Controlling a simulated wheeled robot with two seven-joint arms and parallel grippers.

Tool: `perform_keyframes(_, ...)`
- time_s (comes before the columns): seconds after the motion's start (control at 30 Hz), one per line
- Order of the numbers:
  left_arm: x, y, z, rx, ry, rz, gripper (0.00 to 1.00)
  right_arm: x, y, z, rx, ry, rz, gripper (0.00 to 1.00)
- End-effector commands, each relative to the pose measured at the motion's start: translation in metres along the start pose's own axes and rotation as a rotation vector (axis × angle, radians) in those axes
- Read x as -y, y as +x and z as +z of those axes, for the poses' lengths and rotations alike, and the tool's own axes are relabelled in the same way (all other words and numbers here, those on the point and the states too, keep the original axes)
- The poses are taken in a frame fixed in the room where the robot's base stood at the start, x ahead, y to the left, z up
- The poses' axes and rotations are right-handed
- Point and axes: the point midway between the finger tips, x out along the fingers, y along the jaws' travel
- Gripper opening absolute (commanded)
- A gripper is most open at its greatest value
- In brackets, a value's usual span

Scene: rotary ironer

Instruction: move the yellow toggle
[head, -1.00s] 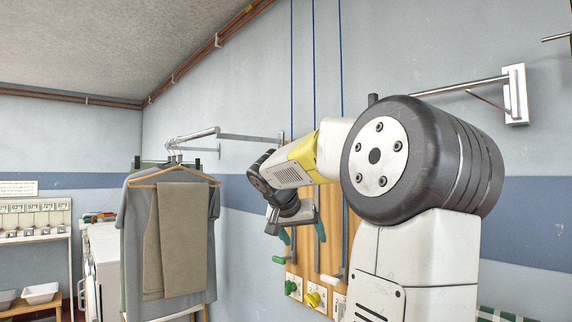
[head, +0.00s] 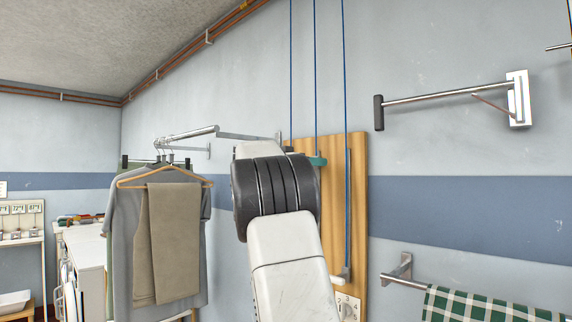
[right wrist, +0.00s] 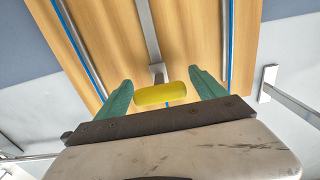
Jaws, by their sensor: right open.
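The yellow toggle (right wrist: 160,94) is a short yellow bar on a grey bracket, seen in the right wrist view against the wooden board (right wrist: 185,25). My right gripper (right wrist: 160,79) is open, with one green finger on each side of the bar and narrow gaps at its ends. It is not gripping the bar. In the head view my right arm hides the toggle and most of the gripper; only a green fingertip (head: 318,161) shows near the board's top. My left gripper is not in view.
A white handle (head: 341,274) hangs on the board's right-hand cord, above a number plate (head: 348,305). A rail with a black end (head: 440,91) and a checked cloth (head: 480,306) are at right. Hanging clothes (head: 160,240) are at left.

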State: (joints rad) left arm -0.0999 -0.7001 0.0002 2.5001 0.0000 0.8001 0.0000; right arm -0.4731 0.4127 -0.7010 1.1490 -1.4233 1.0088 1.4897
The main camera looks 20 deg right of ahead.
Motion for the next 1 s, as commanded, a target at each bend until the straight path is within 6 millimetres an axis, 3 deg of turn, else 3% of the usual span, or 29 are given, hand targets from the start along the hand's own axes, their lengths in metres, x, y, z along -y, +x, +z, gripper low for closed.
perform_keyframes(0.4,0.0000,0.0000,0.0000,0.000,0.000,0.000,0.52,0.0000,0.0106,0.0001,0.001,0.000,-0.001,0.78)
perform_keyframes(0.8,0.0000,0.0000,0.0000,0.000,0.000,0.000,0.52,0.0001,0.0104,0.0000,0.001,0.000,-0.002,0.00)
perform_keyframes(1.0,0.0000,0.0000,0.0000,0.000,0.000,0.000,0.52,0.0003,0.0102,0.0015,0.001,-0.001,-0.002,0.00)
